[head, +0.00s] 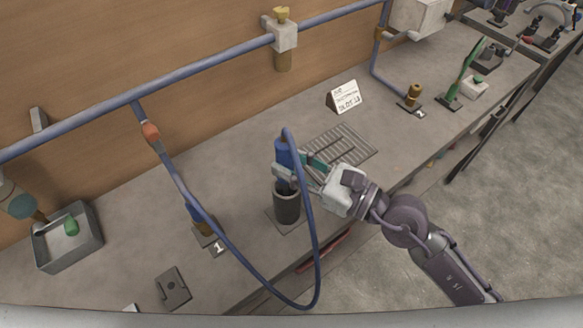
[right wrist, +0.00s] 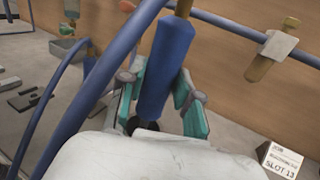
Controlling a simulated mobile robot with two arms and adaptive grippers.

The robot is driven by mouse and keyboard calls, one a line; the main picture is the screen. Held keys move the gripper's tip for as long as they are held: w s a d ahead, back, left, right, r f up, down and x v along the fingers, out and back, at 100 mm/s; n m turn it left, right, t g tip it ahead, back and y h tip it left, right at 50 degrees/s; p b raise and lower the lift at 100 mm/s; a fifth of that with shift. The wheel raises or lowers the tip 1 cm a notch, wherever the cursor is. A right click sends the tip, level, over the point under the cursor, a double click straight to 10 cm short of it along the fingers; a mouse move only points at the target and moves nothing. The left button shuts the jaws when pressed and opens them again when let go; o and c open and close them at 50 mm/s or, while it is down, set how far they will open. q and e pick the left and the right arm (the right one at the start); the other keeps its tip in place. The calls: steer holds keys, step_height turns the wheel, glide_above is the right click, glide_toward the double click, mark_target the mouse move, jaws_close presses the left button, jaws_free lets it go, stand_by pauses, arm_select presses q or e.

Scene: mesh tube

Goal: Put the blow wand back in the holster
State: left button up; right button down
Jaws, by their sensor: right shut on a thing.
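The blow wand (head: 283,150) has a blue grip and hangs on a blue hose that loops down in front of it. My right gripper (head: 287,171) is shut on it, with the teal fingers on either side of the blue grip. In the right wrist view the wand (right wrist: 166,68) stands nearly upright, slightly tilted, between the fingers (right wrist: 163,100). The holster (head: 287,207) is a dark grey cup on a flat plate, directly under the wand in the head view. I cannot tell whether the wand's lower end is inside it. My left gripper is not in view.
The hose (head: 314,240) loops over the bench's front edge. A slotted grate (head: 340,148) and a slot sign (head: 345,96) lie behind and right of my gripper. A grey tray (head: 67,240) stands far left. A blue pipe (head: 210,67) runs along the wall.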

steer(key=shift+w+f, duration=0.1)
steer(key=shift+f, duration=0.45)
steer(key=c, duration=0.8)
jaws_free()
steer(key=shift+f, duration=0.1)
